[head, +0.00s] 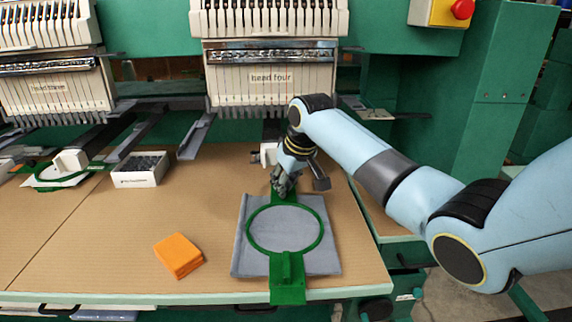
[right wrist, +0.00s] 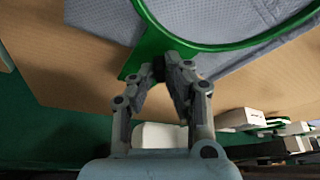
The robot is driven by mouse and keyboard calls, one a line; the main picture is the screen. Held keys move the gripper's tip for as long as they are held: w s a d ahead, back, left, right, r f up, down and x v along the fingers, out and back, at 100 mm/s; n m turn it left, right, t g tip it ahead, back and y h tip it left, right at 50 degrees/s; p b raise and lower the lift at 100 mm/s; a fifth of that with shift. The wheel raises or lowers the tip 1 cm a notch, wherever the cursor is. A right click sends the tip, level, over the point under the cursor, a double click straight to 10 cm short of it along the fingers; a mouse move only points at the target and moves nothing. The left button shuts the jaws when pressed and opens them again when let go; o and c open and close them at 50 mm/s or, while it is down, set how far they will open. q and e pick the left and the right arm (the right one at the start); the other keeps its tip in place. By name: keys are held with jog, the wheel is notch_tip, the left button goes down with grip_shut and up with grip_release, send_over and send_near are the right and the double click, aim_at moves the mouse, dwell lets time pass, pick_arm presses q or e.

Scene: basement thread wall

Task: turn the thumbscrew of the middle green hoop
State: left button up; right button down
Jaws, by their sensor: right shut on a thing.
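A green hoop (head: 248,230) lies around grey cloth (head: 330,262) near the front of the tan table, with a green bracket at its front and one at its back. My right gripper (head: 281,187) reaches down to the back bracket. In the right wrist view its fingertips (right wrist: 165,72) are shut on a small dark part at the hoop's (right wrist: 162,38) bracket, where the thumbscrew sits. The fingers hide most of the thumbscrew, so its turn angle does not show. My left gripper is in neither view.
An orange cloth stack (head: 178,256) lies left of the hoop. A white box of dark pieces (head: 140,170) and another green hoop (head: 60,176) are farther left. The head four machine (head: 270,80) overhangs the table's back. The table's front left is clear.

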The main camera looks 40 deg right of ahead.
jog(key=m+p, duration=0.2)
jog(key=m+h+p, duration=0.1)
jog(key=p, duration=0.1)
jog(key=shift+a+r+m, duration=0.15)
jog(key=shift+r+m, duration=0.1)
jog(key=shift+m, duration=0.05)
jog(key=shift+w+f+m+h+p, duration=0.1)
jog(key=shift+f+m+h+p, duration=0.1)
jog(key=shift+m+h+p, duration=0.9)
jog(key=shift+m+g+y, duration=0.3)
jog(key=shift+m, duration=0.2)
jog(key=c, duration=1.4)
grip_release()
jog(key=shift+o, duration=0.2)
jog(key=v, duration=1.2)
